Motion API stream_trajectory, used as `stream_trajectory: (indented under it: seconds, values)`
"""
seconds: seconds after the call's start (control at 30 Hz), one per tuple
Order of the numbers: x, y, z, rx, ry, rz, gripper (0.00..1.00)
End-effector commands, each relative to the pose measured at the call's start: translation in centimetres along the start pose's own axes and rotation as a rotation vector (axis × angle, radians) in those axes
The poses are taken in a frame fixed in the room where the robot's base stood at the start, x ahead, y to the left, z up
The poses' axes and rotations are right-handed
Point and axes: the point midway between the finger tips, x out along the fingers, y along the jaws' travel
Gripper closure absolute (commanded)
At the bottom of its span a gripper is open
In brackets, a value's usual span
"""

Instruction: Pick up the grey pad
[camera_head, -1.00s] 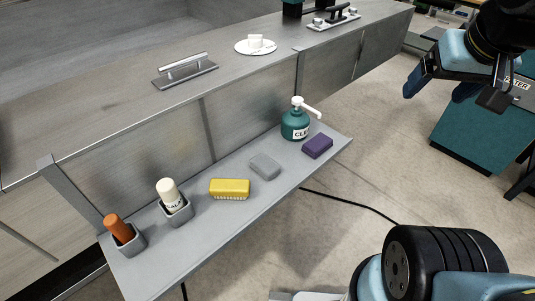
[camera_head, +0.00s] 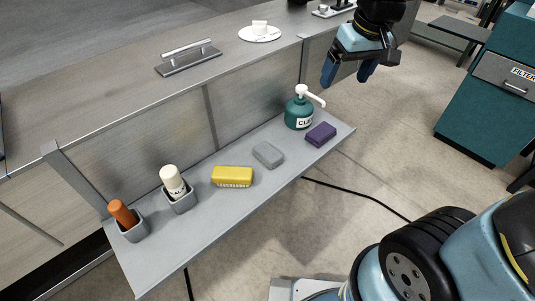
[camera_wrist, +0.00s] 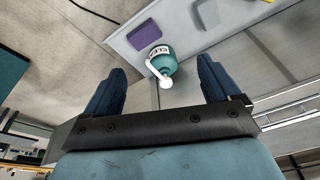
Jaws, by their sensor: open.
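The grey pad (camera_head: 268,155) lies flat on the narrow grey shelf (camera_head: 215,215), between the yellow brush (camera_head: 232,177) and the purple pad (camera_head: 321,134). My gripper (camera_head: 346,78) is open and empty.
The teal pump bottle (camera_head: 298,112) stands behind the purple pad. White (camera_head: 172,180) and orange (camera_head: 122,213) bottles stand in grey holders at the shelf's left. A grey counter (camera_head: 110,95) rises behind, with a handled plate (camera_head: 188,58) and a white dish (camera_head: 260,34). A cable lies on the floor.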

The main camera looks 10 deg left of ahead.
Motion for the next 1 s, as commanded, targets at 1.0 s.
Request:
stream_trajectory:
  seconds: [1.0]
  values:
    - [17.9, -14.3, -3.6, -0.402, -0.241, -0.002, 0.11]
